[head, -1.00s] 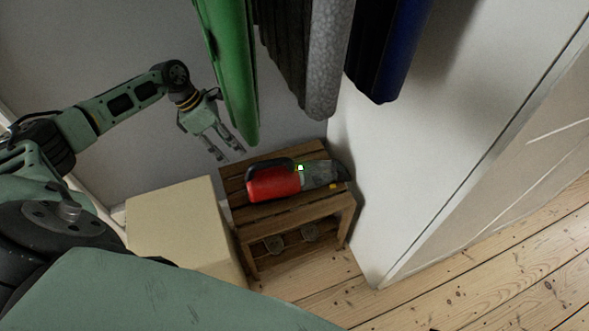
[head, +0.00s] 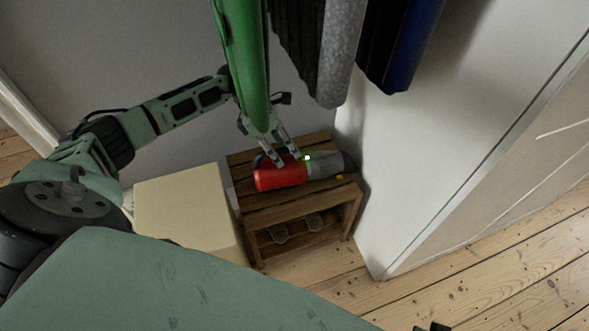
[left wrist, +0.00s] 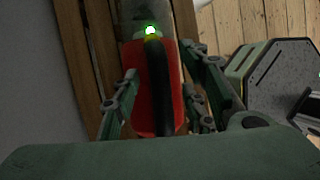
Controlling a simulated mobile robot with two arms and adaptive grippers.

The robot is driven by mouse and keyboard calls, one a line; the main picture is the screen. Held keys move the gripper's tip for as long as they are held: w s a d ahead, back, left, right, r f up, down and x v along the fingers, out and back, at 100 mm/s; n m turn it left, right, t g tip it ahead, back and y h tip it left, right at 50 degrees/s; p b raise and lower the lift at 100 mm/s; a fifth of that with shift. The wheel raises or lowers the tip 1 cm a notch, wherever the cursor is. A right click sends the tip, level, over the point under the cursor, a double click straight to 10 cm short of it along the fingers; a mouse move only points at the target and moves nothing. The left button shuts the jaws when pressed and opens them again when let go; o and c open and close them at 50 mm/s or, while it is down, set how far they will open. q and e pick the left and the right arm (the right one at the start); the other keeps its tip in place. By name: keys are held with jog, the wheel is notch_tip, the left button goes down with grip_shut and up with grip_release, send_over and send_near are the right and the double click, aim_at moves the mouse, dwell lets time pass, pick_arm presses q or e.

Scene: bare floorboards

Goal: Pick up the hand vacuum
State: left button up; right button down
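The hand vacuum (head: 281,179) has a red body, a dark handle and a grey nozzle end with a small green light. It lies on a slatted wooden stool, nozzle toward the right in the head view. It also shows in the left wrist view (left wrist: 141,102), its dark handle running up the middle. My left gripper (head: 286,157) is at the handle, partly hidden behind a hanging green garment. In the left wrist view its fingers (left wrist: 163,80) are apart, on either side of the handle. I cannot tell whether they touch the vacuum. My right gripper is not clearly seen.
The wooden stool (head: 290,211) stands against the wall, with footwear on its lower shelf. A cream box (head: 185,210) stands left of it. Green (head: 241,60), grey (head: 338,60) and blue (head: 418,40) garments hang above. A white panel (head: 430,130) closes the right side. Floorboards in front are clear.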

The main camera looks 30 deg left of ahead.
pick_arm(q)
jog(key=shift+w+d+f, duration=0.1)
jog(key=shift+d+f, duration=0.15)
jog(key=shift+f, duration=0.45)
jog(key=shift+c, duration=0.4)
grip_shut()
jog(key=shift+w+r, duration=0.1)
jog(key=shift+r, duration=0.05)
